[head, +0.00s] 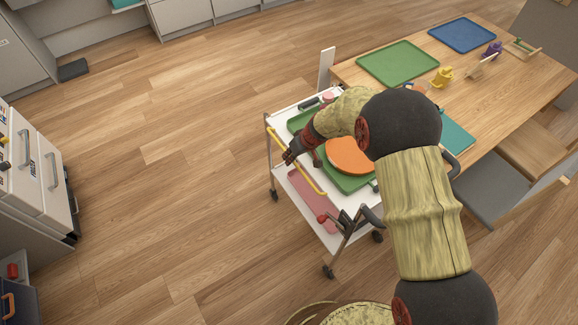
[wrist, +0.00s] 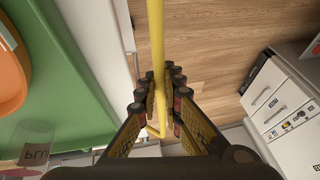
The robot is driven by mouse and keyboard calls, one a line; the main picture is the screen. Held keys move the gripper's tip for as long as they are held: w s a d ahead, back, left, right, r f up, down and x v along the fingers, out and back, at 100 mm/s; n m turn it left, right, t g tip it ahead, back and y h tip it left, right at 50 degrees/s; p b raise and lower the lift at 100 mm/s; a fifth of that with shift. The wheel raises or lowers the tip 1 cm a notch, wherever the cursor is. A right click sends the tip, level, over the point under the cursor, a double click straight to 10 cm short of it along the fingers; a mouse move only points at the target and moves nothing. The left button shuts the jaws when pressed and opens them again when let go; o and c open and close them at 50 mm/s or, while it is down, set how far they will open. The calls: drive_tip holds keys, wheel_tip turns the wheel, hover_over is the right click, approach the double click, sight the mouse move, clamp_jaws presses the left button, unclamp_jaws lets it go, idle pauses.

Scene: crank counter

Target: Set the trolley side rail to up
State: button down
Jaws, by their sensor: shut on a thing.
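The white trolley (head: 279,121) stands at the left end of the wooden table in the head view. Its yellow side rail (head: 311,181) runs along the trolley's left side, near the level of the top. My gripper (head: 289,155) reaches over the trolley top and is at the rail. In the wrist view the yellow rail (wrist: 156,40) passes between the two fingers of my gripper (wrist: 159,88), which is shut on it. The rail's bent end shows below the fingers. My gripper hides part of the rail in the head view.
The trolley top holds green trays and an orange round thing (head: 349,155). A red knob (head: 322,218) is at the trolley's near end. The wooden table (head: 462,95) carries trays and small objects. White drawers (head: 28,170) stand far left, with open floor between.

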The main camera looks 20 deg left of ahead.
drive_tip(key=shift+w+d+r+m+g+y+b, duration=0.1)
drive_tip(key=shift+w+d+m+g+y+b, duration=0.35)
drive_tip(key=shift+g+y+b, duration=0.75)
drive_tip(key=shift+w+d+r+m+g+y+b, duration=0.1)
drive_tip(key=shift+w+d+m+g+y+b, duration=0.3)
drive_tip(key=shift+g+y+b, duration=0.8)
drive_tip(key=shift+w+d+m+g+y+b, duration=0.25)
drive_tip(key=shift+w+d+g+y+b, duration=0.3)
drive_tip(key=shift+b, duration=1.1)
drive_tip(key=shift+a, duration=0.1)
drive_tip(key=c, duration=1.9)
unclamp_jaws()
drive_tip(key=shift+r, duration=0.1)
drive_tip(key=shift+w, duration=0.1)
